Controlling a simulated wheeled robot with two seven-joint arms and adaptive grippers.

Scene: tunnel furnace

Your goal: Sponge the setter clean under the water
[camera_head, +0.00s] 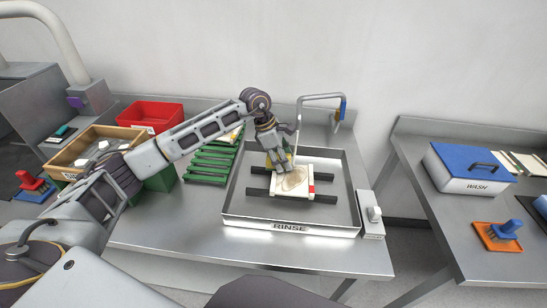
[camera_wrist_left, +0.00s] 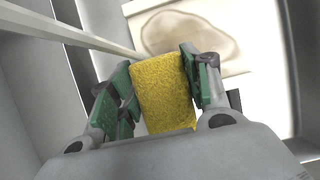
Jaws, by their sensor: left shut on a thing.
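The setter (camera_head: 292,180) is a pale square plate with a brown stain and a red mark at its right edge. It lies across two black bars in the metal RINSE tray (camera_head: 347,214). In the left wrist view the setter (camera_wrist_left: 245,62) shows its brown stain just past the sponge. My left gripper (camera_head: 279,158) is shut on the yellow sponge (camera_wrist_left: 163,92), over the setter's far left part; I cannot tell whether the sponge touches it. My right gripper is out of view.
A white switch box (camera_head: 373,214) stands right of the tray. A green rack (camera_head: 207,164), a red bin (camera_head: 150,114) and a wooden box (camera_head: 67,157) are at left. A separate table at right holds a blue-lidded WASH box (camera_head: 466,183) and an orange tray with a blue-handled item.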

